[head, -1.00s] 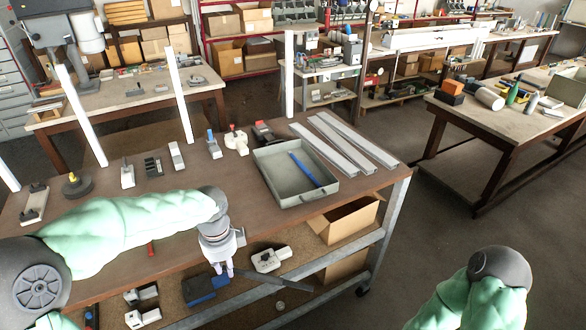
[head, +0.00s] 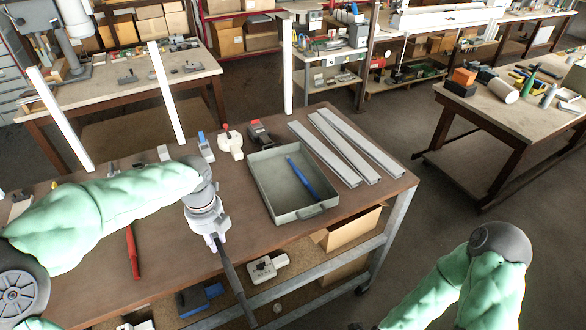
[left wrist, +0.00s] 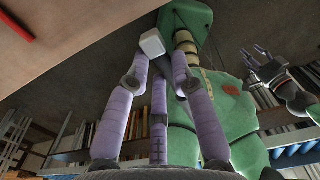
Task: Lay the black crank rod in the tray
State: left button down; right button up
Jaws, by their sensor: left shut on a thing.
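The black crank rod (head: 236,282) hangs from my left gripper (head: 216,238), in front of the workbench's front edge. It slants down to the right past the lower shelf. My left gripper is shut on its upper end. The left wrist view shows the purple fingers (left wrist: 161,68) closed around the rod, with a pale square end (left wrist: 152,43) beside them. The grey-green tray (head: 268,187) stands on the bench, right of and beyond the gripper. A blue rod lies in it (head: 302,178). My right gripper (left wrist: 257,55) shows in the left wrist view, its fingers apart and empty.
Grey metal profiles (head: 335,150) lie right of the tray. A red bar (head: 132,252) lies at the bench's left front. Several small fixtures, such as a white one with a red top (head: 230,141), stand behind. White posts (head: 167,95) rise at the bench's rear edge.

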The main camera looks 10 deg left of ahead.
aim_at(277, 186)
jog(key=i, duration=1)
